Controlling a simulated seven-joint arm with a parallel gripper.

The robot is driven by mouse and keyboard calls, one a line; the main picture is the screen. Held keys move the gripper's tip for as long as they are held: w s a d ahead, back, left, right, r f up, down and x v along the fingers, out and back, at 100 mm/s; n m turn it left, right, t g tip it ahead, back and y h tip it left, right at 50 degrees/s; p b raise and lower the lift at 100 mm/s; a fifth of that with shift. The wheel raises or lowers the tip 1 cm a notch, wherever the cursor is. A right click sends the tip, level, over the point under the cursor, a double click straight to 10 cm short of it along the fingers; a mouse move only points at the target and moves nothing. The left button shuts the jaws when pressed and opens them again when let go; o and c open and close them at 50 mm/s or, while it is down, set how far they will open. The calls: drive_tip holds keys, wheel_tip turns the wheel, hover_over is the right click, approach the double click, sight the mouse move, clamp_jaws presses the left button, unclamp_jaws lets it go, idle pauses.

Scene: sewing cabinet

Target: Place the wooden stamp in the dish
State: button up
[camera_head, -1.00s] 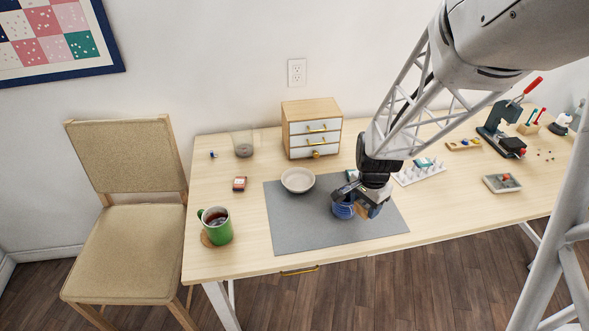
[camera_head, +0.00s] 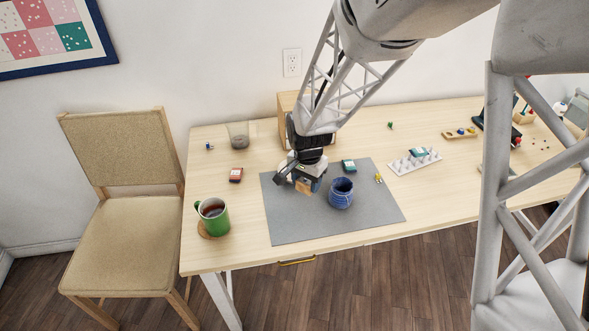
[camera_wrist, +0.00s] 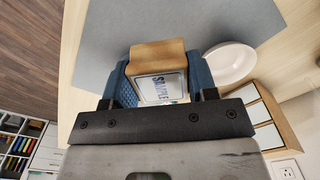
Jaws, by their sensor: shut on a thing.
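My gripper (camera_head: 308,184) is shut on the wooden stamp (camera_wrist: 158,55), which has a pale label reading SAMPLE, between its blue fingers in the wrist view. In the head view the stamp's brown wood (camera_head: 303,186) shows low between the fingers, over the left part of the grey mat. The dish (camera_wrist: 230,64), pale and round, is just right of the stamp and fingers in the wrist view. I cannot tell the stamp's height above the mat.
A blue jar (camera_head: 341,194) stands on the grey mat (camera_head: 290,226), right of my gripper. A teal-topped block (camera_head: 348,166) and a small yellow item (camera_head: 379,178) are near. My arm hides most of the drawer cabinet (camera_head: 288,103).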

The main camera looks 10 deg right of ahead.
drive_tip(key=shift+d+f, duration=0.1)
drive_tip(key=shift+f, duration=2.3)
drive_tip(key=w, duration=0.5)
drive_tip(key=w+f, duration=0.1)
drive_tip(key=w, duration=1)
drive_tip(key=shift+a+f, duration=0.25)
drive_tip(key=shift+a, duration=0.05)
drive_tip(key=shift+f, duration=1.75)
drive_tip(key=shift+f, duration=0.1)
drive_tip(key=o, duration=0.7)
